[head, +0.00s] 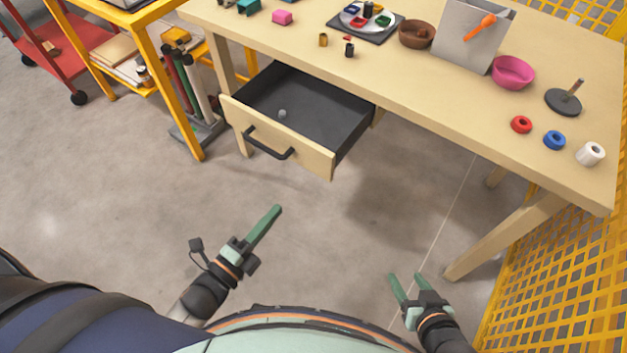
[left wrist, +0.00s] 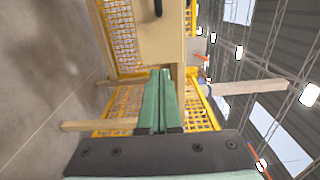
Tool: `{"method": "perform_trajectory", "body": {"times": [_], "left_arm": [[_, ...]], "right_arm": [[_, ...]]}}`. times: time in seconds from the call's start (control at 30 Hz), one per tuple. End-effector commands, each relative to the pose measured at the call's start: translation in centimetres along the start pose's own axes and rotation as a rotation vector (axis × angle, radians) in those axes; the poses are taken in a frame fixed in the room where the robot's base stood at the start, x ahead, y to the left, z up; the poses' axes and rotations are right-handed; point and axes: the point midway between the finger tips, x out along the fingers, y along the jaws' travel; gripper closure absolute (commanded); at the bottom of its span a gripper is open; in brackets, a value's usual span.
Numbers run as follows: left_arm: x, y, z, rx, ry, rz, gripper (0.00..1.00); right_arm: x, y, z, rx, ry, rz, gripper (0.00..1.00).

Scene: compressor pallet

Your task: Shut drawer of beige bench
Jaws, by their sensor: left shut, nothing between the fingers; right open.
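The beige bench (head: 420,95) stands ahead, and its drawer (head: 290,145) is pulled well out toward me. The drawer has a beige front, a dark grey inside and a black bar handle (head: 268,147). One small grey item (head: 282,113) lies in it. My left gripper (head: 277,209) is shut and empty, in front of and below the drawer, apart from it. In the left wrist view its green fingers (left wrist: 160,75) are together, with the beige drawer front (left wrist: 160,40) and part of the handle (left wrist: 158,8) beyond. My right gripper (head: 405,277) is open and empty, low over the floor.
On the bench top are a pink bowl (head: 513,73), a brown bowl (head: 416,34), a peg stand (head: 564,101) and several rings. A yellow rack (head: 182,105) stands left of the drawer. Yellow mesh (head: 565,270) closes the right side. The floor before the drawer is clear.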

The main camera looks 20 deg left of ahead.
Motion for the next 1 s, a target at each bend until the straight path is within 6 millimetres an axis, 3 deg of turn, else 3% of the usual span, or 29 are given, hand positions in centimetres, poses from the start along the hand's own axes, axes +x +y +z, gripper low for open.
{"method": "perform_trajectory", "body": {"times": [0.4,0.6,0.8,1.0], "left_arm": [[8.4,-0.1,0.1,-0.005,-0.002,-0.004,1.0],[11.5,-0.1,0.0,-0.005,-0.001,-0.001,1.0],[13.0,-0.1,0.0,-0.007,-0.001,0.0,1.0],[13.2,0.0,0.0,-0.007,-0.002,0.002,1.0]], "right_arm": [[0.2,0.1,0.3,0.0,0.0,0.001,0.42],[0.3,0.1,0.5,0.0,-0.001,0.002,0.42],[0.4,0.2,0.5,0.0,-0.001,0.003,0.42],[0.3,0.2,0.5,0.0,-0.001,0.003,0.42]]}}
